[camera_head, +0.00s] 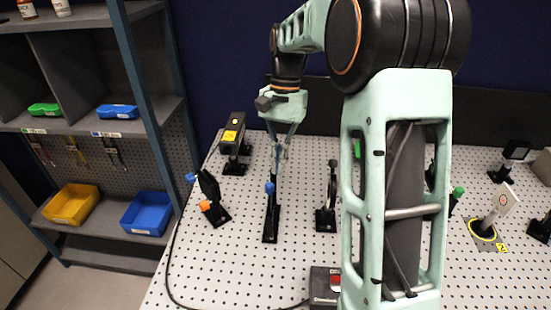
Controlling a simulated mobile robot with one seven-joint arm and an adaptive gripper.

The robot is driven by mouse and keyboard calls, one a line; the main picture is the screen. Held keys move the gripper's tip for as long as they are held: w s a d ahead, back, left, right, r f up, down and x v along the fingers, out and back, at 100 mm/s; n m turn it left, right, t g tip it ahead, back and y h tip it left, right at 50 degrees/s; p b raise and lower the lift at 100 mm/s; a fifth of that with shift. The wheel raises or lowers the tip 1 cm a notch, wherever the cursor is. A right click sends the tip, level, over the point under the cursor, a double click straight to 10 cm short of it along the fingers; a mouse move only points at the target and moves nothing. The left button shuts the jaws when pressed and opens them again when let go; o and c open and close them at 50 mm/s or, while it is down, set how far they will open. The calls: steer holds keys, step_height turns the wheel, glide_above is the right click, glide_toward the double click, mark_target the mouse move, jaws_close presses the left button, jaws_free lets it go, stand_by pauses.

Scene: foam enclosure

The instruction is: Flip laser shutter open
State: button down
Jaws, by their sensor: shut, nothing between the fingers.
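My gripper (279,162) points down over the left part of the perforated table with its fingers shut and empty. Its tips are just above and behind a black mount with a blue knob (269,188) on a narrow base; I cannot tell whether they touch. To the left, a tilted black flap (208,184) with a blue knob on its left end and an orange knob below stands on a black base. I cannot tell for certain which of these two is the laser shutter. A black laser box (233,130) with a yellow label stands behind them.
The perforated table (240,262) is clear in front of the mounts. A cable runs along the left edge. My arm hides the middle right.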

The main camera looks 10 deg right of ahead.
steer(key=v, duration=1)
steer(key=shift+w, duration=0.35)
steer(key=shift+d, duration=0.15)
